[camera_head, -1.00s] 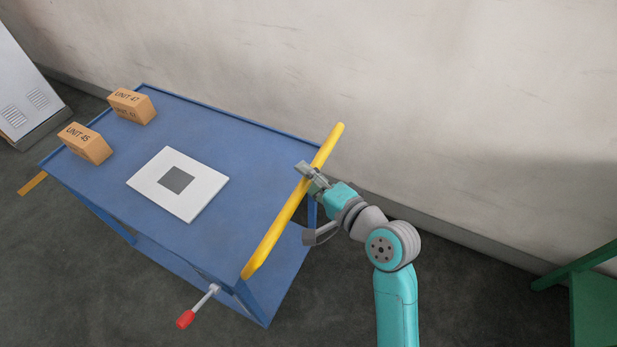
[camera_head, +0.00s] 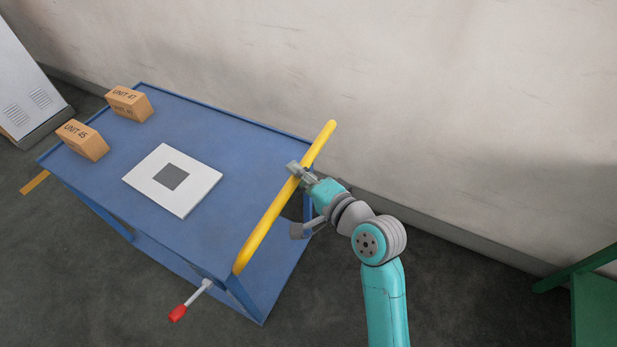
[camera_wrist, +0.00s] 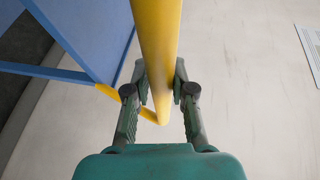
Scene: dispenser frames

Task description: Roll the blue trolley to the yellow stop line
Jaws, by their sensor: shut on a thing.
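The blue trolley (camera_head: 215,140) stands on the dark floor beside the wall, and its blue frame also shows in the wrist view (camera_wrist: 85,25). Its yellow push handle (camera_head: 262,232) runs along the near right end. My gripper (camera_head: 297,172) is shut on the handle, a little above its middle. In the wrist view my gripper (camera_wrist: 160,90) has one finger on each side of the yellow bar (camera_wrist: 155,40). A short strip of the yellow stop line (camera_head: 34,182) shows on the floor past the trolley's far left end; the rest of it is hidden.
On the trolley top lie two cardboard boxes, (camera_head: 82,140) and (camera_head: 128,103), and a white plate with a grey square (camera_head: 172,178). A red-tipped lever (camera_head: 178,313) sticks out at the near corner. A grey cabinet (camera_head: 28,100) stands far left, a green frame (camera_head: 595,290) at right.

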